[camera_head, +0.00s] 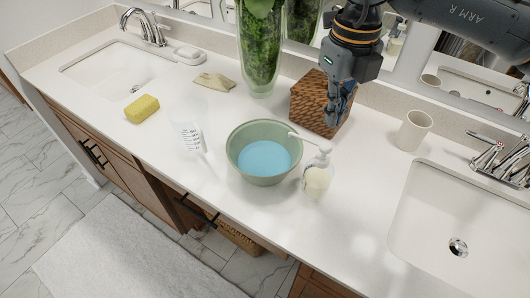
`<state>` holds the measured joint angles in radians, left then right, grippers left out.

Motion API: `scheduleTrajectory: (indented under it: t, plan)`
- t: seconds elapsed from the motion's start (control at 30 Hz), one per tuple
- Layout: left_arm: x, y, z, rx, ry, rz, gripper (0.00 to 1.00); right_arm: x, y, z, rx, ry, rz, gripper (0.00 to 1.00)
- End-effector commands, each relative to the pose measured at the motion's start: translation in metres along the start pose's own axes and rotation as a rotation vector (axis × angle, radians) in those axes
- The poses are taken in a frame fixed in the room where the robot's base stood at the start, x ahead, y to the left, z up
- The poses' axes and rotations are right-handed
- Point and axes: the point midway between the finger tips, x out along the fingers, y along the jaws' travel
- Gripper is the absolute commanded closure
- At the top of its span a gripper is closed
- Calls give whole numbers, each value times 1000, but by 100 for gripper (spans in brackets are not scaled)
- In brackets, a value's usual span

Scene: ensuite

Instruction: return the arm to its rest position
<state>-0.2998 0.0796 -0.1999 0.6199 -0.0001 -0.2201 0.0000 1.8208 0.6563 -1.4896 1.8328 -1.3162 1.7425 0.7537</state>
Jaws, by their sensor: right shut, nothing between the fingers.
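My right arm (450,18) comes in from the upper right, with its gripper (337,118) pointing down. The gripper is shut and holds nothing. It hangs in front of a brown woven box (308,99) near the back of the counter and hides part of it. I cannot tell whether the fingers touch the box. My left gripper is not in view.
On the white counter (100,100) stand a green bowl of blue liquid (264,158), a pump bottle (317,178), a clear measuring cup (190,135), a yellow sponge (142,109), a cloth (214,82), a tall glass vase (260,50) and a white cup (413,131). Sinks flank them.

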Motion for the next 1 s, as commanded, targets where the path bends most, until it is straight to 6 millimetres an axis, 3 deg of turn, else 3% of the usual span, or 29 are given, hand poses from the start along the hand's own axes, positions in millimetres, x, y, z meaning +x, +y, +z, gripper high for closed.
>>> scheduleTrajectory:
  t: [0.13, 0.67, 1.0]
  plan:
    - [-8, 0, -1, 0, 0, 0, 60, -15, 0, 0, 0, -1, 1, 100]
    - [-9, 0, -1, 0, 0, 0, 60, -17, 0, 0, 0, 0, 1, 100]
    - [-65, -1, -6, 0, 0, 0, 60, -73, 0, 0, 0, 0, 1, 100]
